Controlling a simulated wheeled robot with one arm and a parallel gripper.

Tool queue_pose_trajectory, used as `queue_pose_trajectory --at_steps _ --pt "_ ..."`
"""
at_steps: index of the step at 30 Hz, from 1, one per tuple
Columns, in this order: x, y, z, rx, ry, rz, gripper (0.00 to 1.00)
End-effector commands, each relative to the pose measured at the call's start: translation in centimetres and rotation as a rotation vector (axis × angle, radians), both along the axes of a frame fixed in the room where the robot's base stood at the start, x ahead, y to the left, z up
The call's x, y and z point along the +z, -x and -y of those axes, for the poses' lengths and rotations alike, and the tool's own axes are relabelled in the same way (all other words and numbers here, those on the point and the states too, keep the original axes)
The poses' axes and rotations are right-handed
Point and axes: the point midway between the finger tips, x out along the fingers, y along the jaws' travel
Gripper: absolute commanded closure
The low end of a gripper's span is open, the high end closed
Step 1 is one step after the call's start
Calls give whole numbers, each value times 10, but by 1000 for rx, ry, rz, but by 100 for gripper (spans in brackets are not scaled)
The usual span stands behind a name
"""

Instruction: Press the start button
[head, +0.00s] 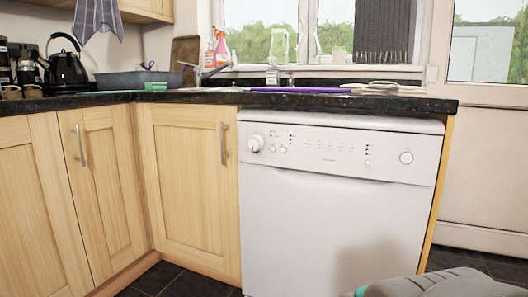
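A white dishwasher (320,225) stands under the dark counter, its door shut and its control panel (330,147) facing me. A round button (406,157) sits at the right end of the panel. A larger dial (255,143) is at the left end, with two small round buttons (279,149) beside it. The labels are too small to read, so I cannot tell which one is the start button. Part of my arm, grey and teal, shows at the bottom right, below the panel and apart from it. My gripper is not in view.
The black counter (440,105) overhangs the dishwasher. Wooden cabinets (190,185) with metal handles stand to the left. A kettle (66,68), a grey basin (135,82) and spray bottles (221,50) are up by the counter. The space before the panel looks clear.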

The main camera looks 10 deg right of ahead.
Motion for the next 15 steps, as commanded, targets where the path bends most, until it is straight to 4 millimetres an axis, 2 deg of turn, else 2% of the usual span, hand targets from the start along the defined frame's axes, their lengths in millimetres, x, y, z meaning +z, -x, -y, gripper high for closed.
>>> queue_pose_trajectory --at_steps 1,7,15 --pt "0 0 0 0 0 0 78" --pt "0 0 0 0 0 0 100" --pt "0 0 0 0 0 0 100"
